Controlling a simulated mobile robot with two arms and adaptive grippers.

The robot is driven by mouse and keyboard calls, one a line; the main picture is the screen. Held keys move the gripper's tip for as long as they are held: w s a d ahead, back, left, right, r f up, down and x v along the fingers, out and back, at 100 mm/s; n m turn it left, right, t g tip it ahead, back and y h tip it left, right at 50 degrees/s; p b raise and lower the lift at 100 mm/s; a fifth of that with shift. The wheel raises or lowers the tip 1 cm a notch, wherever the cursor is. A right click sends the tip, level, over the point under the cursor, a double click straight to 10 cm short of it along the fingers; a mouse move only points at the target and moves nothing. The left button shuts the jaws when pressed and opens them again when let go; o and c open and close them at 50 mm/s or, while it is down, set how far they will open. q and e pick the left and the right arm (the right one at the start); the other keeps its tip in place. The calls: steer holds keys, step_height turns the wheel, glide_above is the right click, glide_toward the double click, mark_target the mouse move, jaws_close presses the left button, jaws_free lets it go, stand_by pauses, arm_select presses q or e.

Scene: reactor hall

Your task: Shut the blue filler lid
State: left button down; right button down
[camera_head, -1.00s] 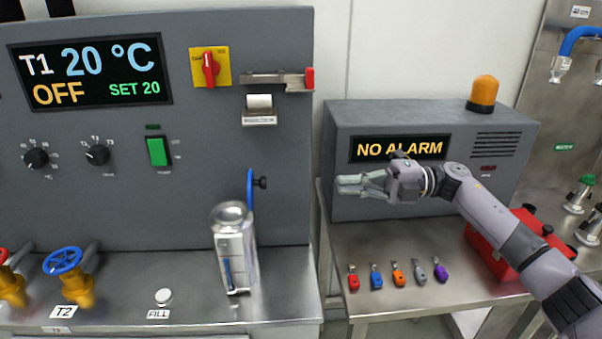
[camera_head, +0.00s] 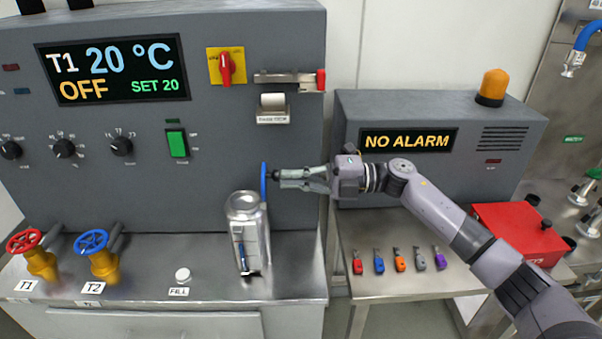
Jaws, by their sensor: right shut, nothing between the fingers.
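The blue filler lid (camera_head: 263,183) stands upright, seen nearly edge-on, behind the right rim of the metal filler vessel (camera_head: 242,205). The vessel's round top is uncovered. A dark knob on the lid's right face points to the right. My right gripper (camera_head: 282,178) is shut and empty. Its fingertips are right at the knob on the right side of the lid; I cannot tell whether they touch it. My left gripper is not in view.
The grey control panel (camera_head: 225,140) rises behind the vessel. A red T1 valve wheel (camera_head: 25,242), a blue T2 valve wheel (camera_head: 91,242) and a white FILL button (camera_head: 183,275) are on the left. Several coloured tags lie on the right bench, before the alarm box (camera_head: 360,110).

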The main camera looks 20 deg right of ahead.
mark_target(276, 170)
arm_select(q)
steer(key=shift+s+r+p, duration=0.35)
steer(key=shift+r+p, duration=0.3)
steer(key=shift+p, duration=0.05)
arm_select(e)
steer(key=shift+a+r, duration=0.1)
steer(key=shift+r, duration=0.2)
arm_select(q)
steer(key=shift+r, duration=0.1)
arm_select(e)
steer(key=shift+h, duration=0.3)
arm_select(q)
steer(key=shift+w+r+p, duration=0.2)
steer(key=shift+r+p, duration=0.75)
steer(key=shift+p, duration=0.1)
arm_select(e)
steer(key=shift+w+a+r+h, duration=0.15)
steer(key=shift+w+a+r, duration=0.1)
steer(key=shift+a+r, duration=0.4)
steer(key=shift+w+a+r+h, duration=0.2)
steer(key=shift+a+r, duration=0.1)
steer(key=shift+a, duration=0.6)
